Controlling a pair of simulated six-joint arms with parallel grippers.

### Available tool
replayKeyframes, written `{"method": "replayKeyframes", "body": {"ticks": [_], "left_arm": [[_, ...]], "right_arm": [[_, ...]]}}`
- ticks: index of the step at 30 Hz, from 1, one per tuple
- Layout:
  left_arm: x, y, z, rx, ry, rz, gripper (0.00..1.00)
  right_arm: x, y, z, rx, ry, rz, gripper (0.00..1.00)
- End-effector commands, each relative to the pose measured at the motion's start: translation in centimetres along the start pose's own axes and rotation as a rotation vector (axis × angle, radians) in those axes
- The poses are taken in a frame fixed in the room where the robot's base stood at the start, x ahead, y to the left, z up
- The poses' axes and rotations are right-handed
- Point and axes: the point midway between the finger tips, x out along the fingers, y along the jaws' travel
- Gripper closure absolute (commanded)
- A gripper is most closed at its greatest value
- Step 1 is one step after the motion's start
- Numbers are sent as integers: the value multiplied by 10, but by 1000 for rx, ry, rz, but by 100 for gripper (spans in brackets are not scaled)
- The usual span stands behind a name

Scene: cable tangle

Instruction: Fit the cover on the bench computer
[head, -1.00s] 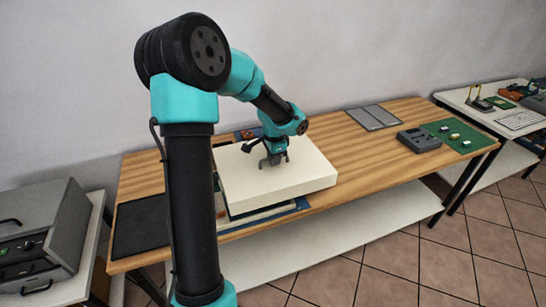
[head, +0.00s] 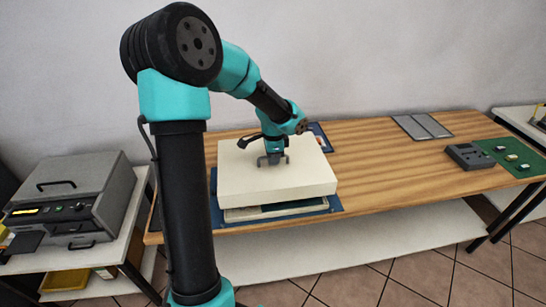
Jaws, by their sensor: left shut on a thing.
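My left gripper (head: 272,160) is shut on the cream cover (head: 240,183), gripping it at the middle of its top. The cover is a wide, shallow, roughly level box lid. Below it, the bench computer (head: 238,214) shows as a low cream case with a dark teal inside, resting on a blue mat (head: 334,204). A dark gap shows between the cover's front lower edge and the case, so the cover looks raised at the front. The cover hides most of the case. The back edges are hidden, so I cannot tell whether they touch. My right gripper is not in view.
The wooden bench (head: 380,165) is clear right of the mat. Further right lie a grey panel (head: 421,126), a dark grey device (head: 469,156) and a green mat (head: 512,155) with small parts. A grey machine (head: 72,195) stands on the left side table.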

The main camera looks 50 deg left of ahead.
Motion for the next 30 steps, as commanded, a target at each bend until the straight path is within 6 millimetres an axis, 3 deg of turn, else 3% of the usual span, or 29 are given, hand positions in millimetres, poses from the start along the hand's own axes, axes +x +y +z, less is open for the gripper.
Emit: {"method": "replayKeyframes", "body": {"ticks": [30], "left_arm": [[68,1,0,0,-1,0,100]], "right_arm": [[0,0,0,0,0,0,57]]}}
